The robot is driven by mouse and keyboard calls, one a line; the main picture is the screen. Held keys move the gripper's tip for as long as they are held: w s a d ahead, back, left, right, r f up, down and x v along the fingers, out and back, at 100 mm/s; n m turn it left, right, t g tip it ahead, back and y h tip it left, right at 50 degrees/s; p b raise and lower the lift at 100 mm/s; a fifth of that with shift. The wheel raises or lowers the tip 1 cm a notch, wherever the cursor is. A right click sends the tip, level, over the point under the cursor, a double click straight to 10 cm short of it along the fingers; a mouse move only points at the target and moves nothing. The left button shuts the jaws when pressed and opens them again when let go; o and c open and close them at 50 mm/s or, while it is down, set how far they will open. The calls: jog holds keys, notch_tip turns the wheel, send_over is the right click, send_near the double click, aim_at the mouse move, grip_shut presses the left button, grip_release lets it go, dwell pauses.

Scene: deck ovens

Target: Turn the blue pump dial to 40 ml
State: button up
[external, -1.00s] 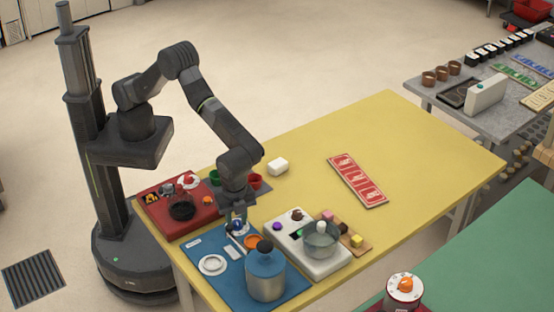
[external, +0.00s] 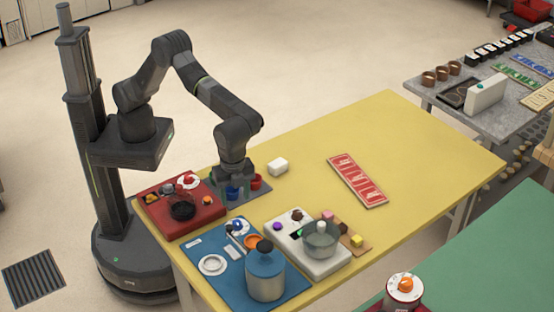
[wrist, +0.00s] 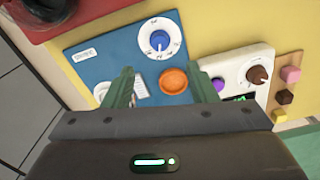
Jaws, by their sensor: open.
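The blue pump dial (wrist: 159,40) is a blue knob on a round white scale at the corner of the blue pump panel (wrist: 97,68). Its numbers are too small to read. In the external view the dial (external: 238,227) lies in front of and below my gripper (external: 234,187). My gripper (wrist: 162,76) is open and empty, its two green fingers apart in the wrist view. The dial shows beyond the fingertips, not between them. The orange button (wrist: 173,80) lies nearer, between the fingers in that picture.
A blue canister (external: 266,275) stands on the panel, near a white ring (external: 212,265). A red unit (external: 160,217) is on the left and a white unit (external: 332,266) on the right. Coloured cups (external: 255,182) stand close by my gripper. The yellow table (external: 420,150) is mostly clear at right.

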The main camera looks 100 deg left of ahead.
aim_at(237, 222)
notch_tip(237, 222, up, 4)
dwell(0.5)
notch_tip(237, 222, down, 14)
jog(key=shift+r+p, duration=0.1)
jog(key=shift+p, duration=0.3)
dwell(0.4)
